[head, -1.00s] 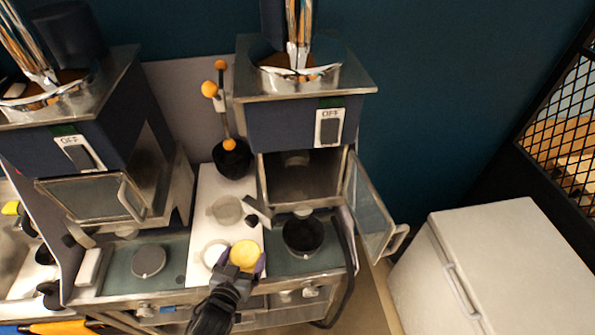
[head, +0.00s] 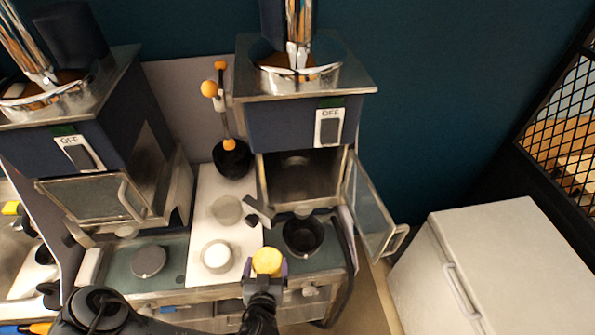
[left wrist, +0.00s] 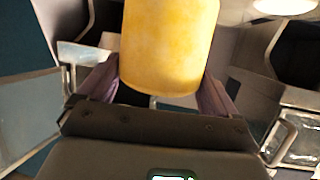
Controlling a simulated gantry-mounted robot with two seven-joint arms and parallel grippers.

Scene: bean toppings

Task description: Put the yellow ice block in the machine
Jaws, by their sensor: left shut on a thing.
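The yellow ice block (head: 267,260) is a short cylinder held upright between the fingers of my left gripper (head: 265,270), in front of the right machine. It fills the upper middle of the left wrist view (left wrist: 170,45), with a purple finger on each side. The right machine (head: 285,125) has its glass door (head: 370,208) swung open to the right and a bare chamber (head: 302,180). Its switch (head: 329,127) reads OFF. My right gripper is in neither view.
A dark round bowl (head: 303,236) sits below the open chamber. A white cylinder (head: 217,256) stands on the pale board left of the block. A white chest (head: 490,270) stands at right.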

